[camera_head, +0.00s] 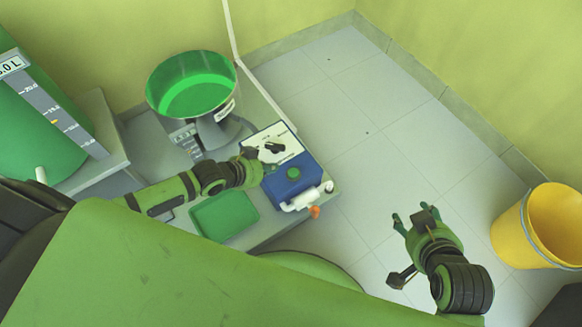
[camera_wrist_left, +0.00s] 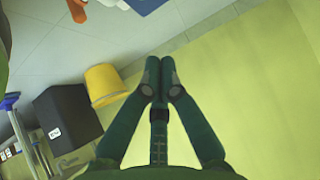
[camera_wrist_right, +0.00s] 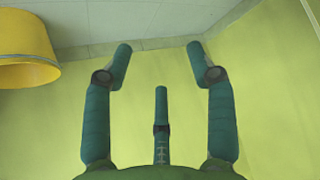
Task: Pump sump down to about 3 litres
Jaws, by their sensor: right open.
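A blue pump unit (camera_head: 290,182) with a white dial panel, black knob and green button stands on the low bench. My left gripper (camera_head: 260,163) is at the panel's left edge, near the knob; I cannot tell whether it touches. In the left wrist view its fingertips (camera_wrist_left: 159,75) are together with nothing seen between them. A round metal vessel (camera_head: 170,75) holds green liquid, with a small display below it. A large green tank (camera_head: 35,130) with a level scale stands at the left; which is the sump is unclear. My right gripper (camera_head: 412,222) is open and empty above the floor.
A green tray (camera_head: 224,214) lies on the bench in front of the pump. A white fitting with an orange tip (camera_head: 314,211) sticks out from the pump. A yellow bin (camera_head: 510,235) stands at the right. The tiled floor (camera_head: 400,135) between is clear.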

